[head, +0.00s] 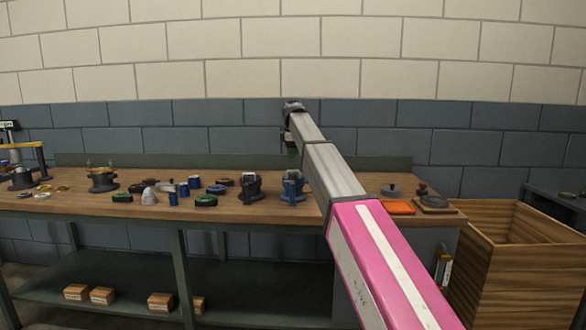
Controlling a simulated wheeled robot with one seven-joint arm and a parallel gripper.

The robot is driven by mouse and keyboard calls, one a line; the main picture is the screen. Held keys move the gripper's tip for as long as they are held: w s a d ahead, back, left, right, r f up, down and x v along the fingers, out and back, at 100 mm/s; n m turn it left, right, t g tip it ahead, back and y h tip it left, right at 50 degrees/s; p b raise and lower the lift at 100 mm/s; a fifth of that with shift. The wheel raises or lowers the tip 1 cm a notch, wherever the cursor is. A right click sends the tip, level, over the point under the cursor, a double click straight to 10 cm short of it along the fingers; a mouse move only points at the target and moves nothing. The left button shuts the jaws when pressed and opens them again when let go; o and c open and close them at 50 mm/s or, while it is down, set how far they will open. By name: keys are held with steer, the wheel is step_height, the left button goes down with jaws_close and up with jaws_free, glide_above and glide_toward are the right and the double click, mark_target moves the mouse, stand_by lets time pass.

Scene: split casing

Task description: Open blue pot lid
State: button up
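Several small blue cylinders stand on the workbench (230,211) left of centre; one is at the front (172,199), another just behind it (183,190). They are too small to tell whether any is a pot with a lid. A blue clamp-like fixture (292,188) stands to their right, beside a dark one (250,188). My gripper (291,133) is at the far end of my raised arm, above the back of the bench. It is small and partly hidden by the arm, so its fingers are unclear. I see no contact with the blue things.
Dark and green round pieces and a pale cone (149,196) lie near the cylinders. A large wooden crate (530,265) stands right of the bench. The bench front edge is mostly bare.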

steer(key=f, duration=0.3)
steer(key=w+f, duration=0.1)
steer(key=f, duration=0.2)
steer(key=shift+w+f, duration=0.15)
steer(key=shift+f, duration=0.2)
steer(key=shift+c, duration=0.3)
jaws_close()
